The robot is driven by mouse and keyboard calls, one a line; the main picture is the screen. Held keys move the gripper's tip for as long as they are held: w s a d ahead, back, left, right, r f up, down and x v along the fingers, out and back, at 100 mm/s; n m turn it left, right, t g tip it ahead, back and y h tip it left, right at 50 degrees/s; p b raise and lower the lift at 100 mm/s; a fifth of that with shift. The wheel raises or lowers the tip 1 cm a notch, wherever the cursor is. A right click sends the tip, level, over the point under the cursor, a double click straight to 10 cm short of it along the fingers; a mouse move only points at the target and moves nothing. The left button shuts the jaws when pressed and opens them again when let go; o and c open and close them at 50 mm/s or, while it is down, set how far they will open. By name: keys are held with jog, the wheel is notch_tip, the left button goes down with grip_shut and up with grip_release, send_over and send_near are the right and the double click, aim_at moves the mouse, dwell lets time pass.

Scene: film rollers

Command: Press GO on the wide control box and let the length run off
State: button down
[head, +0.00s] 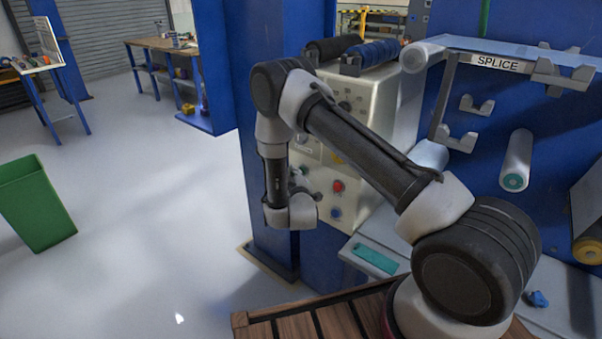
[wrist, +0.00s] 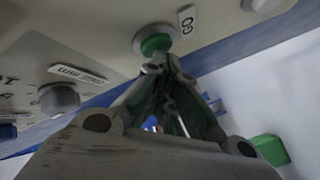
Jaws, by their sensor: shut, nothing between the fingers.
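The wide control box (head: 375,120) is cream-coloured and stands on the blue frame; my arm covers part of its front. A red button (head: 338,186) and a blue button (head: 336,212) show low on it. In the wrist view, the green GO button (wrist: 155,43) has a pale collar and sits beside a "GO" label (wrist: 187,20). My gripper (wrist: 156,68) is shut and empty, its fingertips right at the button's lower edge. I cannot tell whether they touch it.
A "SPLICE" bracket (head: 497,63) and a white roll (head: 516,160) are on the right. Dark and blue rollers (head: 372,54) lie on top of the box. A slatted wooden platform (head: 290,322) is below my arm. A green bin (head: 35,205) stands on open floor at left.

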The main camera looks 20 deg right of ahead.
dwell(0.5)
jog(key=shift+s+a, duration=0.45)
jog(key=shift+a, duration=0.15)
jog(key=shift+a, duration=0.1)
jog(key=s+a, duration=0.1)
jog(key=a, duration=0.1)
jog(key=s+a, duration=0.2)
dwell(0.3)
dwell(0.4)
